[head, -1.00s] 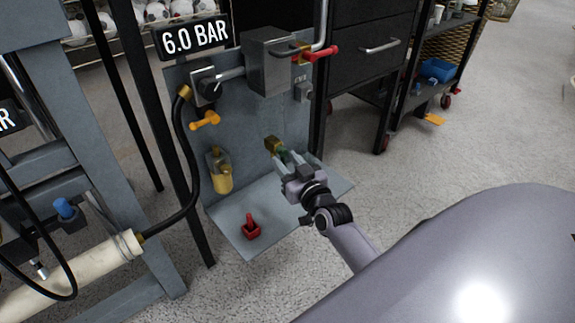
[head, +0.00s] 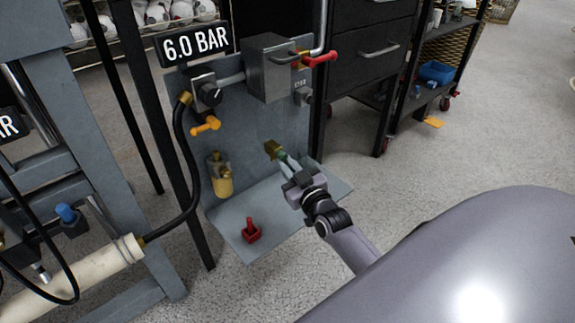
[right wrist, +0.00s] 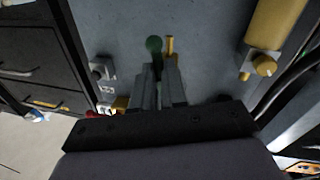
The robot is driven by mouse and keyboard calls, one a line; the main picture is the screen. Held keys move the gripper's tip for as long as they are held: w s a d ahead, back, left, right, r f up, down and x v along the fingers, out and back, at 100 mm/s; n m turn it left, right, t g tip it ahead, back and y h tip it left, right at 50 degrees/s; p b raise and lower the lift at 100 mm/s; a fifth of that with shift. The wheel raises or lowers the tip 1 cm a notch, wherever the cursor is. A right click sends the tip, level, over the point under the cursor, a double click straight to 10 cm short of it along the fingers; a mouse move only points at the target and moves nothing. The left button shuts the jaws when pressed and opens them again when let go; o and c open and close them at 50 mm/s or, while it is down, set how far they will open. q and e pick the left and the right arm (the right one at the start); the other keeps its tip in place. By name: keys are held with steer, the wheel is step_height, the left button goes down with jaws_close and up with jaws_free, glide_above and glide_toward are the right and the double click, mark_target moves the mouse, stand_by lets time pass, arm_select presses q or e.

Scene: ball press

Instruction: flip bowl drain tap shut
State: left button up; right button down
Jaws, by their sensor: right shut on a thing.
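A small brass tap body (head: 273,149) sticks out low on the grey back panel, with a green handle (head: 283,157) beside it. I take this for the drain tap. My right gripper (head: 286,161) reaches it from the lower right, its fingers close together on the green handle. In the right wrist view, the green knob (right wrist: 153,44) shows at the tips of the fingers (right wrist: 162,72), beside a brass piece (right wrist: 170,46). The grip itself is partly hidden. A yellow bowl (head: 222,184) hangs left of the tap. My left gripper is out of view.
An orange lever (head: 206,124), a grey box (head: 270,68) and a red lever (head: 320,58) are above. A red object (head: 251,230) stands on the shelf (head: 275,210) below. A black hose (head: 183,180) runs at left; dark drawers (head: 370,48) stand right.

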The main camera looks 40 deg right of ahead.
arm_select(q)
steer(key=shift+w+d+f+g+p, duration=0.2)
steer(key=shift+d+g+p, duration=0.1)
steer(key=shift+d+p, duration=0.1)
arm_select(e)
steer(key=shift+d+r+n+t+y, duration=0.2)
steer(key=shift+d+n+t+y, duration=0.3)
steer(key=shift+n, duration=2.45)
steer(key=shift+d+r+n+t+y, duration=0.2)
steer(key=shift+n+y, duration=0.5)
steer(key=shift+n, duration=2.2)
steer(key=shift+d+r+n+t+y, duration=0.3)
steer(key=shift+n+y, duration=0.3)
steer(key=shift+n, duration=2.35)
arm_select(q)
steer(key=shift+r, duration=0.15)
arm_select(e)
steer(key=shift+n, duration=0.3)
steer(key=c, duration=1.2)
jaws_free()
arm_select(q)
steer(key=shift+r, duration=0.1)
arm_select(e)
steer(key=shift+o, duration=0.2)
